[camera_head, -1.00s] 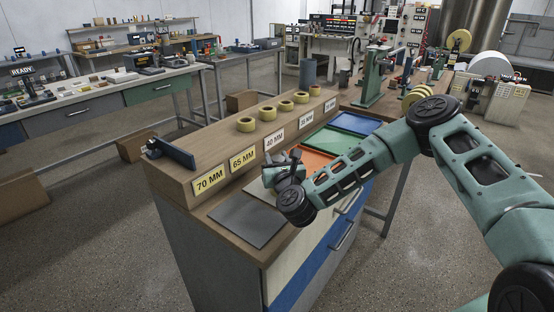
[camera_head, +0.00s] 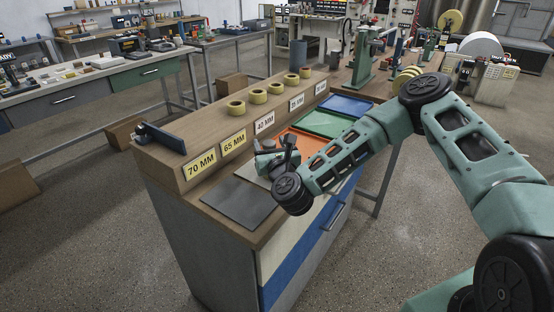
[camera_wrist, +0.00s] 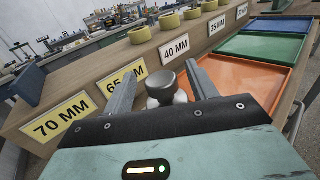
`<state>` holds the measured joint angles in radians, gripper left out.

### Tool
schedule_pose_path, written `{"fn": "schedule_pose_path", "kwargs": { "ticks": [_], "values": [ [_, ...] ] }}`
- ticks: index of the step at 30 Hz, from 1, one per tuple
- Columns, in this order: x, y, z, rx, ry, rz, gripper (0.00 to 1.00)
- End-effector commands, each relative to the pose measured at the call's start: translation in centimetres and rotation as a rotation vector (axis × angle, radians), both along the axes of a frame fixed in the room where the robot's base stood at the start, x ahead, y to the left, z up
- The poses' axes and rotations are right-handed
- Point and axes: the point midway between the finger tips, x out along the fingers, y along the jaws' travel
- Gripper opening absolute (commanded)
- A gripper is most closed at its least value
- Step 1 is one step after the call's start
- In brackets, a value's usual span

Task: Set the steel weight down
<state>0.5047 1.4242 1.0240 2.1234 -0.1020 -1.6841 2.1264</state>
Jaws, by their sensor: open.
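The steel weight (camera_wrist: 160,84) shows in the wrist view as a dark grey knob on a narrower neck, with pale shiny parts below. It stands between the two fingers of my gripper (camera_wrist: 160,70), in front of the 65 MM and 40 MM labels. The fingers are open, with a visible gap on each side of the knob. Its base is hidden behind the gripper body, so I cannot see what it rests on. In the head view my gripper (camera_head: 276,154) is low over the counter beside the 40 MM label; the weight cannot be made out clearly there.
A dark grey flat plate (camera_head: 239,204) lies at the counter's near end. Orange (camera_wrist: 232,79), green (camera_wrist: 262,47) and blue (camera_wrist: 279,26) trays line up beyond. A raised wooden ledge with size labels carries several yellow rolls (camera_head: 236,107) and a dark blue upright piece (camera_head: 160,139).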

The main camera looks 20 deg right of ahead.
Motion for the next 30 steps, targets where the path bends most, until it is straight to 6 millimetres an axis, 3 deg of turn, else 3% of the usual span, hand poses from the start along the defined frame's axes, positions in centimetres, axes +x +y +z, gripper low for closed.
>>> {"fn": "schedule_pose_path", "kwargs": {
  "ticks": [3, 9, 17, 20, 23, 27, 30],
  "values": [
    [-2.9, 0.3, -0.4, 0.003, 0.002, 0.004, 0.57],
    [-6.7, 0.6, -0.3, 0.002, 0.002, 0.003, 0.57],
    [-8.8, 1.3, 0.0, -0.022, 0.001, 0.024, 0.57],
    [-9.1, 3.7, 0.3, -0.139, 0.012, 0.131, 0.57],
    [-10.0, 8.1, 0.4, -0.378, 0.026, 0.337, 0.57],
    [-13.1, 14.2, -0.5, -0.832, 0.014, 0.683, 0.57],
    [-16.2, 16.8, -1.5, -1.157, -0.019, 0.913, 0.57]
  ]
}}
